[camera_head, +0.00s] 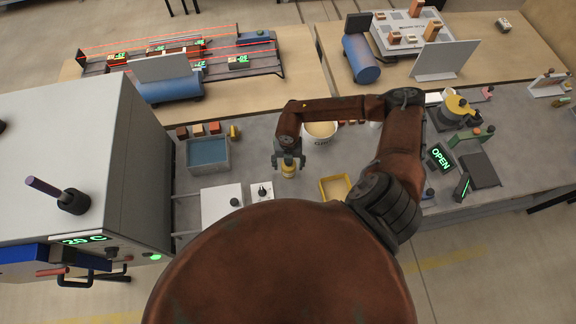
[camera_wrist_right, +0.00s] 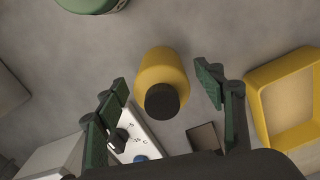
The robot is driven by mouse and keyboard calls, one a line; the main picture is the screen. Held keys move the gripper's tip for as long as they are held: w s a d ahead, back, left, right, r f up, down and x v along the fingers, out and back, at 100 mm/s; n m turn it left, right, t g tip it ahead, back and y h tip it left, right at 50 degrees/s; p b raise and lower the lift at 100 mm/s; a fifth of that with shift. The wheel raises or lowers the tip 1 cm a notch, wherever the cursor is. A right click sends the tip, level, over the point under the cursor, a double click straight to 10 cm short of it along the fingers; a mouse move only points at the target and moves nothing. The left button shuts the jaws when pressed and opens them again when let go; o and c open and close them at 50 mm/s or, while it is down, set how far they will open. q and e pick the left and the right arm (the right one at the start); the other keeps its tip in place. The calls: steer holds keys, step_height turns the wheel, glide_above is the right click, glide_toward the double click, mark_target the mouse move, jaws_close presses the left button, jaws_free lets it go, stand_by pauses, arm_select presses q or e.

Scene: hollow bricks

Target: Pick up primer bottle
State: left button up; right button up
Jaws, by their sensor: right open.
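The primer bottle, a yellow bottle with a dark cap, stands on the grey bench. It shows in the right wrist view (camera_wrist_right: 162,72), and its lower part shows under my right gripper in the head view (camera_head: 288,174). My right gripper (camera_head: 289,159) is open above the bottle. In the wrist view its fingers (camera_wrist_right: 163,84) are on either side of the bottle, with a visible gap on both sides. I cannot tell how far the fingertips are above the bottle's body. My left gripper is not in view.
A yellow tray (camera_head: 323,193) lies to the right of the bottle. A small white box with a knob (camera_head: 262,192) is close on the left. A pale bucket (camera_head: 320,132) stands behind, and a blue-grey bin (camera_head: 208,153) farther left. A large grey furnace (camera_head: 143,170) bounds the left side.

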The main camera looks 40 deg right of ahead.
steer(key=shift+s+f, duration=0.2)
steer(key=shift+f, duration=0.25)
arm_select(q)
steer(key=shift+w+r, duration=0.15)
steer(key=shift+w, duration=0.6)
arm_select(e)
steer(key=shift+w, duration=0.1)
steer(key=c, duration=1.3)
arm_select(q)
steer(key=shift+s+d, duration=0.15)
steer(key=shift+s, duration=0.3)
arm_select(e)
steer(key=shift+c, duration=0.8)
